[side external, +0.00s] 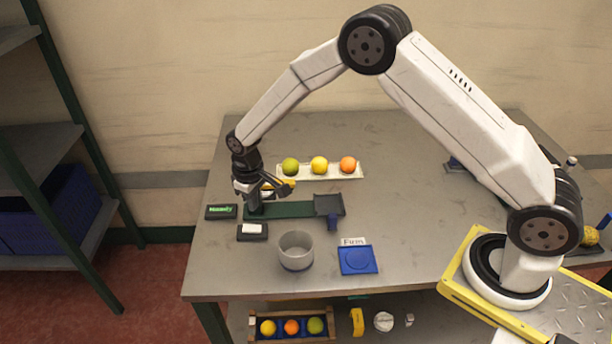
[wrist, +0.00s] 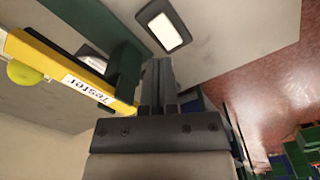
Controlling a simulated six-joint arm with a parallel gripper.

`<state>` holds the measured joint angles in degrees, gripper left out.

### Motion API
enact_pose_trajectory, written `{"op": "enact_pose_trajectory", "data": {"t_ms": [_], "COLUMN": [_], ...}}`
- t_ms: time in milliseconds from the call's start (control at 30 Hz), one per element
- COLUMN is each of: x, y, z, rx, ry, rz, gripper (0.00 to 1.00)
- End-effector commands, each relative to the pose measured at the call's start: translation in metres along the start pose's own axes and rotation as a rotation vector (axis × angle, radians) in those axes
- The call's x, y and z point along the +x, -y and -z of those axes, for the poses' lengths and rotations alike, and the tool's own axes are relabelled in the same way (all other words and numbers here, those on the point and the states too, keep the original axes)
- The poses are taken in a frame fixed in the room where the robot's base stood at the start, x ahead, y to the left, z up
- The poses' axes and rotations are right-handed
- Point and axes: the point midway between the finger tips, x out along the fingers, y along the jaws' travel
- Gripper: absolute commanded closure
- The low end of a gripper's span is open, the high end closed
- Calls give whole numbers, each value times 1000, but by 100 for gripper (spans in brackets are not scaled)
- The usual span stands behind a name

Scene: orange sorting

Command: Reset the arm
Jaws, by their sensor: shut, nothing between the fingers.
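My gripper (side external: 256,198) is shut and empty. It hangs over the left end of a dark green tester bed (side external: 295,210) on the table. In the wrist view, the closed fingers (wrist: 158,88) sit close together with nothing between them. A yellow tester part (wrist: 70,75) labelled "Tester" lies left of them, beside a green upright (wrist: 125,68). In the side view, the yellow part (side external: 287,183) is mostly hidden behind my gripper. My arm reaches from its base at the right across the table.
A white tray (side external: 312,176) holds a green, a yellow and an orange fruit behind the tester. The table's middle right is clear.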

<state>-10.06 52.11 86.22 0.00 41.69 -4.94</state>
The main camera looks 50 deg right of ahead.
Motion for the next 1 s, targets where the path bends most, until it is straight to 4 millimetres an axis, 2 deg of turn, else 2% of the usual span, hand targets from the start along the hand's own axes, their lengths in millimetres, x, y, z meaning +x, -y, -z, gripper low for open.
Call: {"op": "enact_pose_trajectory", "data": {"t_ms": [333,567,767,1000], "x": [-2,-18,-44,-76], "y": [-1,-6,-16,-26], "z": [-1,-14,-41,-87], "rx": [2,22,59,112], "ry": [-2,-20,-53,-99], "rz": [0,-2,-5,-11], "gripper": [100,100,100,100]}}
